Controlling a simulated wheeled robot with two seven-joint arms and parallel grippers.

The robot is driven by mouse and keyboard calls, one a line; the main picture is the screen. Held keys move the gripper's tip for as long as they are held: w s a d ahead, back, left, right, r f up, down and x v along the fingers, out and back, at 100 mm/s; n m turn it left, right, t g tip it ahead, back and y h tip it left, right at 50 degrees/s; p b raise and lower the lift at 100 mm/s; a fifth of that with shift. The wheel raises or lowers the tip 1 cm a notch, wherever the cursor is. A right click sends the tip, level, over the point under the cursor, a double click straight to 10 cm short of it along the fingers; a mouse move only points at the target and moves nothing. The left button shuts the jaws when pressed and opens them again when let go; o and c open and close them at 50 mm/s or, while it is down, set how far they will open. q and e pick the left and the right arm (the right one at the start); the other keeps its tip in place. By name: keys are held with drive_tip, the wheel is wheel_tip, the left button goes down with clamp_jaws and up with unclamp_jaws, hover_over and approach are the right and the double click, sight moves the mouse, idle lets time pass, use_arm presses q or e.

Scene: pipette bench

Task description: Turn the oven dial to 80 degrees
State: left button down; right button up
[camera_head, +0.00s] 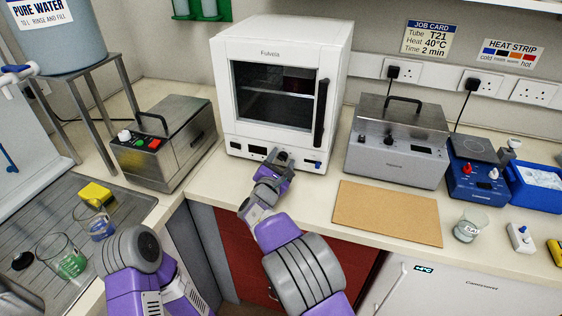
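The white oven (345,60) stands on the bench against the back wall, its windowed door shut. My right gripper (279,160) reaches up to the middle of this strip, where the dial sits. It covers most of the dial, so I cannot read its setting. The fingertips are small and dark there, and I cannot tell whether they are closed on it. My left arm (132,252) shows at the lower left; its gripper is not in view.
A steel bath (165,145) stands left of the oven, and another lidded steel unit (398,145) stands right of it. A brown board (388,212) lies at the front of the bench. Beakers (66,258) stand on the drainer at the left.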

drive_tip(key=p+v, duration=0.1)
drive_tip(key=v, duration=0.5)
drive_tip(key=shift+s, duration=0.15)
drive_tip(key=shift+s+a, duration=0.2)
drive_tip(key=shift+s, duration=0.45)
